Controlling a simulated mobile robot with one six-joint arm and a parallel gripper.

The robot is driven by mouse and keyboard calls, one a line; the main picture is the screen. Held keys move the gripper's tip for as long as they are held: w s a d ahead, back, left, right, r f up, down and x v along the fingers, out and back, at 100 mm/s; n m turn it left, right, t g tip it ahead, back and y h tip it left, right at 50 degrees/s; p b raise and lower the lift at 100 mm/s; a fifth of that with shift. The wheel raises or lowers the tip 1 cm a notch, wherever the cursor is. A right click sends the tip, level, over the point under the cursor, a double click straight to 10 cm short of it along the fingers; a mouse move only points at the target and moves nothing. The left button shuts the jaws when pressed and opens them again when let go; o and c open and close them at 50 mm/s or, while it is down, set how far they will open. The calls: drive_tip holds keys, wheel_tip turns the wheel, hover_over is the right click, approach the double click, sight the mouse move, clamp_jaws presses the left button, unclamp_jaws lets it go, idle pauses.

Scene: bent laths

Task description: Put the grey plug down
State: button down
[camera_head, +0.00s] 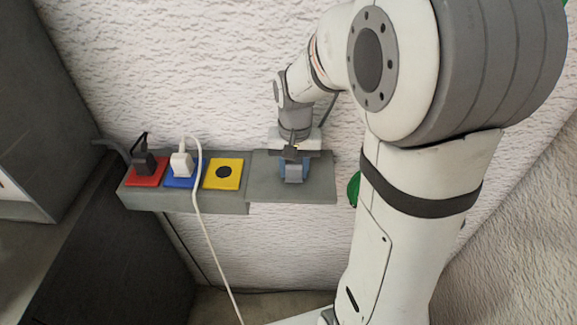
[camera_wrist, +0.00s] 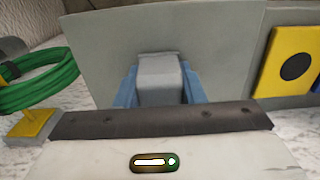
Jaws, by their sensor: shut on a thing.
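My gripper (camera_head: 292,168) is at the flat grey shelf (camera_head: 322,188) to the right of the socket strip. Its blue fingers stand on either side of the grey plug (camera_head: 293,174) and are shut on it. In the wrist view the grey plug (camera_wrist: 160,78) sits between the blue fingers, with the grey shelf (camera_wrist: 215,50) behind it. I cannot tell whether the plug touches the shelf. The plug's underside is hidden.
The strip's red socket (camera_head: 146,176) holds a black plug (camera_head: 144,163). Its blue socket (camera_head: 181,181) holds a white plug (camera_head: 181,164) with a trailing white cable. The yellow socket (camera_head: 223,173) is empty. A green coil (camera_wrist: 40,82) hangs beside the shelf.

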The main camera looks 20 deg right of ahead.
drive_tip(key=shift+f, duration=0.25)
drive_tip(key=c, duration=0.9)
unclamp_jaws()
drive_tip(key=shift+r, duration=0.15)
wheel_tip(320, 180, up, 12)
drive_tip(key=s+f+n+t, duration=0.1)
drive_tip(key=s, duration=0.3)
drive_tip(key=s+f+n+t, duration=0.1)
drive_tip(key=s+f, duration=0.1)
drive_tip(key=s, duration=0.3)
drive_tip(key=s+a+f+n+t, duration=0.1)
drive_tip(key=s, duration=0.4)
drive_tip(key=shift+f+n, duration=0.3)
drive_tip(key=shift+w, duration=0.1)
